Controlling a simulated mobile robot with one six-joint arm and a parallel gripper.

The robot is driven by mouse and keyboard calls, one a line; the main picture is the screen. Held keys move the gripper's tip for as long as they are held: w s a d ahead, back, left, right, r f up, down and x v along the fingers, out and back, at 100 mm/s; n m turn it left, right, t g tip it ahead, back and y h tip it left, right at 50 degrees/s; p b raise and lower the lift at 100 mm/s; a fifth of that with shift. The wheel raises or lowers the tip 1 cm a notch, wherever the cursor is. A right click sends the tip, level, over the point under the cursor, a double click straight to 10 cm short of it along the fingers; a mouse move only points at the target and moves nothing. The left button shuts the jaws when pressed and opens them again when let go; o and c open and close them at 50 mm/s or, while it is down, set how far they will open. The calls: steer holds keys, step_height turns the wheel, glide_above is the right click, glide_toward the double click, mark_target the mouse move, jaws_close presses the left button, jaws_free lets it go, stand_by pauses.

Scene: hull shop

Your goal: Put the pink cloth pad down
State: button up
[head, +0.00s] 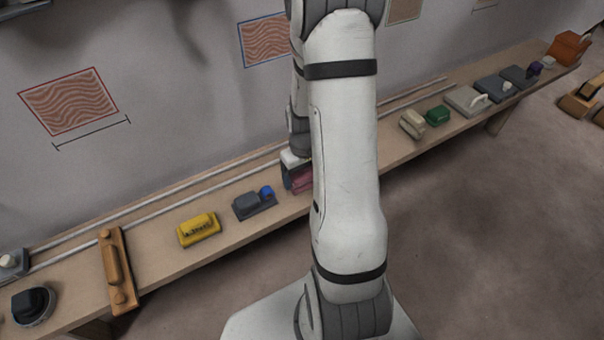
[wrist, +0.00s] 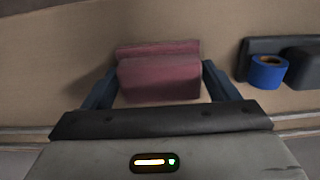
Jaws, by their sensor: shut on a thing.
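The pink cloth pad (wrist: 160,78) is a dusky pink block between the two dark blue fingers of my gripper (wrist: 165,85) in the wrist view. My gripper is shut on it. In the head view the pad (head: 301,181) shows only in part at the bench, beside my gripper (head: 290,175); my own arm hides the rest. The bench top (wrist: 60,70) lies beneath the pad in the wrist view. I cannot tell whether the pad touches it.
A grey block (head: 254,205) with a blue roll (head: 267,192) sits left of the pad. A yellow block (head: 199,230) and a long wooden tool (head: 117,270) are farther left. A cream block (head: 412,124) and a green block (head: 438,115) are to the right. White rails (head: 165,207) run along the bench back.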

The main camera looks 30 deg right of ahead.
mark_target(303, 173)
steer(key=o, duration=1)
step_height(303, 173, up, 12)
steer(key=p, duration=0.3)
steer(key=s+a+r+t, duration=0.1)
steer(key=s+a+r, duration=1.1)
steer(key=r, duration=0.1)
steer(key=shift+a+t, duration=0.25)
steer(key=shift+t, duration=0.15)
